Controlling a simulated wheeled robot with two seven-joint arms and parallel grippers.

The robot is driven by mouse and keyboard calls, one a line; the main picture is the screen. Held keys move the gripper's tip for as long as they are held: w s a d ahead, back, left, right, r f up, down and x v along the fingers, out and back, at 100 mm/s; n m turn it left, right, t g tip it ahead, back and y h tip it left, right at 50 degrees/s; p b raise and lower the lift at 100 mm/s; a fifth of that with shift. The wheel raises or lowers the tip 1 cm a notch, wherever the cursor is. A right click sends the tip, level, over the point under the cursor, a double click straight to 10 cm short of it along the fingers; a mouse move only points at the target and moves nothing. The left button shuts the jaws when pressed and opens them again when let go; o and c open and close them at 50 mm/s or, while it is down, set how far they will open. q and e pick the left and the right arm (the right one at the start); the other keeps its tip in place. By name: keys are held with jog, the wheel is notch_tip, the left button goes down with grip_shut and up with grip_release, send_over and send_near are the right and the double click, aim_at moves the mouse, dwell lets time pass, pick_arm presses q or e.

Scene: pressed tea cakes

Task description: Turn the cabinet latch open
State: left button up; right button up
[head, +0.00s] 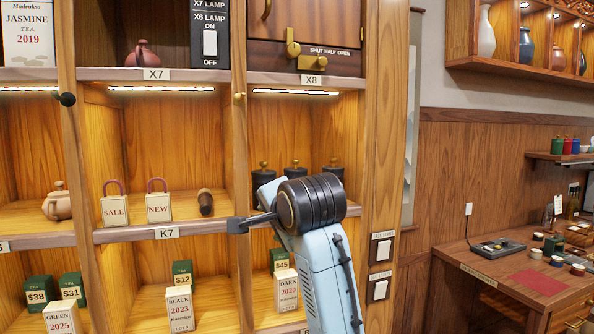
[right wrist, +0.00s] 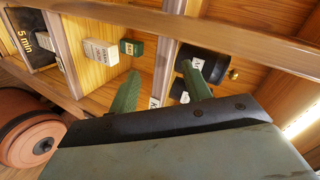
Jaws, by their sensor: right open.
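The brass cabinet latch (head: 292,48) is on the dark wooden door (head: 340,30) above the X8 label, at the top of the head view. A plate reading SHUT HALF OPEN (head: 330,51) is to its right. The latch's brass piece stands roughly upright, near the left end of that plate. My right gripper (head: 238,225) is well below the latch, in front of the shelf edge right of K7. In the right wrist view its two green fingers (right wrist: 162,88) are apart with nothing gripped, and the latch does not show. My left gripper is not in view.
Black canisters (head: 295,169) stand on the shelf behind my right arm. SALE (head: 115,209) and NEW (head: 159,207) padlock tags sit to the left. Tea boxes (head: 180,309) stand below. A wooden post (head: 384,100) bounds the cabinet at right. A desk (head: 500,268) is further right.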

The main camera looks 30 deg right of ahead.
jog(key=s+d+r+m+t, duration=0.1)
jog(key=s+r+m, duration=0.15)
jog(key=r, duration=0.75)
jog(key=s+d+r+m+t, duration=0.15)
jog(key=r+m, duration=0.25)
jog(key=r, duration=0.5)
jog(key=m+t+h+p, duration=0.1)
jog(key=m+t+h, duration=0.1)
jog(key=m, duration=0.3)
send_near(294, 50)
jog(key=p+x, duration=0.4)
jog(key=x, duration=0.3)
jog(key=shift+w+d+r, duration=0.1)
jog(key=shift+w+d, duration=0.1)
jog(key=shift+w+d+y, duration=0.1)
jog(key=shift+w+y, duration=0.3)
jog(key=shift+w, duration=0.15)
jog(key=c, duration=1)
